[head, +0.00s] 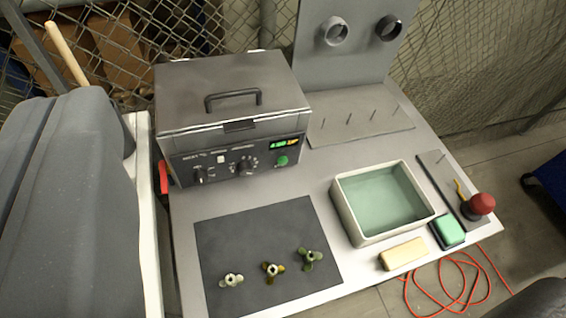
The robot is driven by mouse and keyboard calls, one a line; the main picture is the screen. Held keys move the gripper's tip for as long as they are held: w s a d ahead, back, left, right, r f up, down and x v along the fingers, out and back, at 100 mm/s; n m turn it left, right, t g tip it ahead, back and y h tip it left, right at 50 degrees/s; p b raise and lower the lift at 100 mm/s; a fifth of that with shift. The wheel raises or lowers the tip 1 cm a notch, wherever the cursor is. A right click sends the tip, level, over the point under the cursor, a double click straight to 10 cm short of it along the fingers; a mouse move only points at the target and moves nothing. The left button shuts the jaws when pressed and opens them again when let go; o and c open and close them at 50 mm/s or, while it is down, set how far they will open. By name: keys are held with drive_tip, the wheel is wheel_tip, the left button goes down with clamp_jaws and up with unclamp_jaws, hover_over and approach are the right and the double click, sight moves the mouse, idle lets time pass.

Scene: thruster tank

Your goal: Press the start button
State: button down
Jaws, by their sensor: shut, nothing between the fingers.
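The grey tank machine (235,105) stands at the back left of the table with its handled lid (228,80) down. Its front panel (220,165) carries dark knobs and a small lit display (285,143) in green and orange. A round green button (282,160), which looks like the start button, sits below the display at the panel's right end. Nothing covers it. I cannot see my gripper in this view.
A dark mat (270,218) with three small propellers lies in front of the machine. A pale basin (350,215) of greenish liquid, a sponge (403,254), a green block (449,230) and a red-knobbed item (480,205) stand right. A pegged plate (360,118) is behind.

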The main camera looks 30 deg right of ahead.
idle(0.5)
drive_tip(key=w+d+f+m+g, duration=0.1)
drive_tip(key=w+d+f, duration=0.2)
drive_tip(key=w+f, duration=0.35)
drive_tip(key=w+d+f+m+g, duration=0.1)
drive_tip(key=w+d+f+m, duration=0.15)
drive_tip(key=f, duration=0.75)
drive_tip(key=w+d+f+m+g, duration=0.1)
drive_tip(key=w+d+f+g, duration=0.1)
drive_tip(key=w+d+f, duration=0.45)
drive_tip(key=d+f+m+g, duration=0.1)
drive_tip(key=d+f, duration=0.1)
drive_tip(key=f, duration=0.6)
drive_tip(key=d+f+m+g+h+b, duration=0.1)
drive_tip(key=d+f+m, duration=0.1)
drive_tip(key=f, duration=0.6)
drive_tip(key=s+d+f+m, duration=0.1)
drive_tip(key=d+f, duration=0.3)
drive_tip(key=f, duration=0.4)
drive_tip(key=shift+s+d+m+g+h+b, duration=0.15)
drive_tip(key=shift+m+g+h+b, duration=0.2)
drive_tip(key=shift+m, duration=0.2)
drive_tip(key=shift+w, duration=0.2)
